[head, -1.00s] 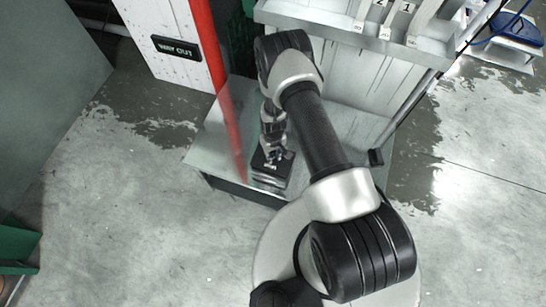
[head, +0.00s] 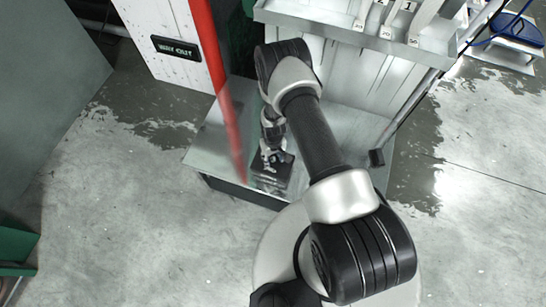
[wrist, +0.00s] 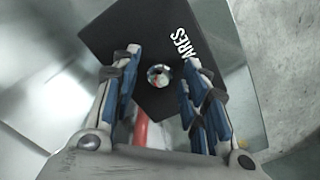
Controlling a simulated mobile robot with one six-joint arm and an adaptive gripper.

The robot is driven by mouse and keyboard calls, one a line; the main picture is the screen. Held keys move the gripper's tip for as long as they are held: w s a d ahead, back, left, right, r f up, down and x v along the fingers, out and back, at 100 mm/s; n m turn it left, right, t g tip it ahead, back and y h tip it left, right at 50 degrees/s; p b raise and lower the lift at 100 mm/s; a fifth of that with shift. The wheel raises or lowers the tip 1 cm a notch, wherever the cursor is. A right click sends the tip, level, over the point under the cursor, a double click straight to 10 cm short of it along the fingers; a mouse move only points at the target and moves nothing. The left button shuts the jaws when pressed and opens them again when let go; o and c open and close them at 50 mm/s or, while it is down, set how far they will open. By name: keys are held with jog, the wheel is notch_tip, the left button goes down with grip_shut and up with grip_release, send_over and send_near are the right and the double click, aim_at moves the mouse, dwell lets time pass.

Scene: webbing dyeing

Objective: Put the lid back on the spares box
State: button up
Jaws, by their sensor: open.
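The dark lid (wrist: 105,40) with white lettering ending in "ARES" fills the middle of the wrist view. A shiny round knob (wrist: 159,75) stands on it. My gripper (wrist: 160,82) is open, with its blue-padded fingers on either side of the knob and visible gaps to it. In the head view my gripper (head: 275,158) is over the dark lettered top of the spares box (head: 268,183), near the bench's front edge. My gripper and arm hide part of it. I cannot tell from these views whether the lid is fully seated.
The grey bench (head: 208,153) has bare room left of the box. A red pole (head: 219,75) rises close by on the left. A metal shelf (head: 345,38) with numbered slots is behind my arm. A small black block (head: 376,157) is at the right.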

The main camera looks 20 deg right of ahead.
notch_tip(320, 180, up, 12)
jog(key=p, duration=0.4)
notch_tip(320, 180, up, 32)
jog(key=t, duration=0.2)
send_over(273, 159)
jog(key=w, duration=0.2)
jog(key=s+r+m+t, duration=0.1)
jog(key=s+r, duration=0.9)
jog(key=r, duration=0.4)
jog(key=s+r+t, duration=0.1)
jog(key=s+r, duration=0.4)
jog(key=s, duration=0.8)
jog(key=shift+s+m+t, duration=0.2)
jog(key=shift+m+t, duration=0.1)
jog(key=shift+m, duration=0.1)
